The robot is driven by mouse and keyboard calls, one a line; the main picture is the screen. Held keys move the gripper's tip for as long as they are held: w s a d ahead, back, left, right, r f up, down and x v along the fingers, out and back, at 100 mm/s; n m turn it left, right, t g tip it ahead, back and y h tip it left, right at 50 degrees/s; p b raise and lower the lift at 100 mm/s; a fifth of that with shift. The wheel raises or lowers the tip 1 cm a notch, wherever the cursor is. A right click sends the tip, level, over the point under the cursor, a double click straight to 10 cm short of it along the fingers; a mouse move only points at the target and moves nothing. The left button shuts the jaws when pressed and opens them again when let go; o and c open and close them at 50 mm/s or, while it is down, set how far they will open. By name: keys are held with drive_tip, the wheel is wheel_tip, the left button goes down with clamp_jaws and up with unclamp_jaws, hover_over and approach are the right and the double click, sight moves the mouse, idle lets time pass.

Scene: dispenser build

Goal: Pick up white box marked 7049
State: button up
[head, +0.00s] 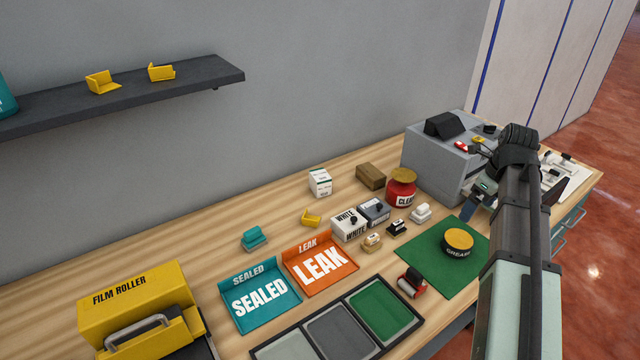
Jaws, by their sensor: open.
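A small white box (320,182) with green bands stands upright on the wooden bench near the wall; its print is too small to read. A second white box (349,225), lettered WHITE, stands nearer the middle. I cannot make out 7049 on either. My gripper (478,194) is at the right, in front of the grey machine, well apart from both boxes. It is open, and its fingers are small and partly hidden by my arm.
A red jar (401,190), a brown box (370,176) and a grey box (375,212) crowd the middle. A green mat (425,262) holds a yellow-lidded grease tin (458,241). The grey machine (432,165) stands at right.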

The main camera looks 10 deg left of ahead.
drive_tip(key=w+a+n+h, duration=0.4)
drive_tip(key=w+a, duration=0.3)
drive_tip(key=a, duration=0.4)
drive_tip(key=w+a+n+h, duration=0.4)
drive_tip(key=w+a, duration=0.3)
drive_tip(key=a, duration=0.5)
drive_tip(key=a+r+n+t+h, duration=0.1)
drive_tip(key=a+n+t+h, duration=0.2)
drive_tip(key=a, duration=1.3)
drive_tip(key=a+r+n+t+h, duration=0.1)
drive_tip(key=a+r+n+t, duration=0.3)
drive_tip(key=a, duration=1.1)
approach(319, 175)
drive_tip(key=shift+n+g, duration=0.3)
drive_tip(key=shift+n, duration=0.1)
drive_tip(key=x, duration=0.7)
drive_tip(key=shift+w+r, duration=0.25)
drive_tip(key=shift+r, duration=0.05)
drive_tip(key=shift+x, duration=2.65)
drive_tip(key=shift+f, duration=0.15)
